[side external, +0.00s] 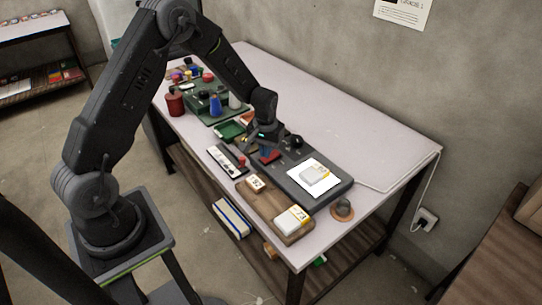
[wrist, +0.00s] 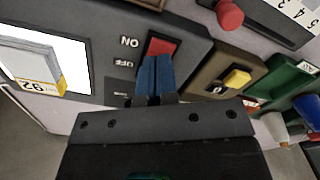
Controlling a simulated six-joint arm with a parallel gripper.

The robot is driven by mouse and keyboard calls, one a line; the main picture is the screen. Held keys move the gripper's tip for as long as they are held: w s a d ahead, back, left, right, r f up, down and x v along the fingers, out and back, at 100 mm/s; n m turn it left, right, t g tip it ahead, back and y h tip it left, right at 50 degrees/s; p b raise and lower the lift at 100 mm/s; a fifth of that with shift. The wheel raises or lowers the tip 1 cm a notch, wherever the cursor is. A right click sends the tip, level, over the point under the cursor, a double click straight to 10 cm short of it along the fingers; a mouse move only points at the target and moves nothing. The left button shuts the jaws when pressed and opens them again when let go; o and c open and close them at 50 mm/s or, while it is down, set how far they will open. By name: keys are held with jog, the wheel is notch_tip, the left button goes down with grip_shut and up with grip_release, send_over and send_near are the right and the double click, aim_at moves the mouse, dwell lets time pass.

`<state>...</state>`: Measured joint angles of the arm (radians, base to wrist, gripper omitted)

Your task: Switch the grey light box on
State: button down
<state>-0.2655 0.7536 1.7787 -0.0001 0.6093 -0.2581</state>
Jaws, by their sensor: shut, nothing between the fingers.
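The grey light box (side external: 335,189) lies on the table with a bright white panel (side external: 301,184); the panel also shows at the left of the wrist view (wrist: 75,65). A pale block with a yellow label (side external: 315,175) lies on it. The box's red switch (wrist: 163,47) sits beside the words ON and OFF, seen upside down. My gripper (wrist: 155,58) is shut and empty, its blue fingertips over the switch's lower part in the wrist view, level with OFF. I cannot tell whether they touch it. In the side view my gripper (side external: 267,147) is low over the box's far end.
A brown box with a yellow button (wrist: 237,78) and a green tray (wrist: 290,85) stand close to the right in the wrist view. A wooden board with labelled blocks (side external: 262,204) lies beside the light box. The table's back right is clear.

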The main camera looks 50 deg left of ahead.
jog(key=shift+r, duration=2.95)
jog(key=s+d+r+m+t, duration=0.1)
jog(key=s+d+r, duration=0.25)
jog(key=r, duration=0.45)
jog(key=s+d+r+m+t, duration=0.25)
jog(key=s+r, duration=0.25)
jog(key=r, duration=0.3)
jog(key=s+d+r+m+t, duration=0.1)
jog(key=s+d+r, duration=0.1)
jog(key=s, duration=0.5)
jog(key=s+d+r+m+t, duration=0.1)
jog(key=s+d+r, duration=0.2)
jog(key=s, duration=0.5)
jog(key=shift+s+d+r, duration=0.25)
jog(key=shift+d+r, duration=0.1)
jog(key=shift+d, duration=0.1)
jog(key=c, duration=1.9)
grip_release()
jog(key=shift+m, duration=0.25)
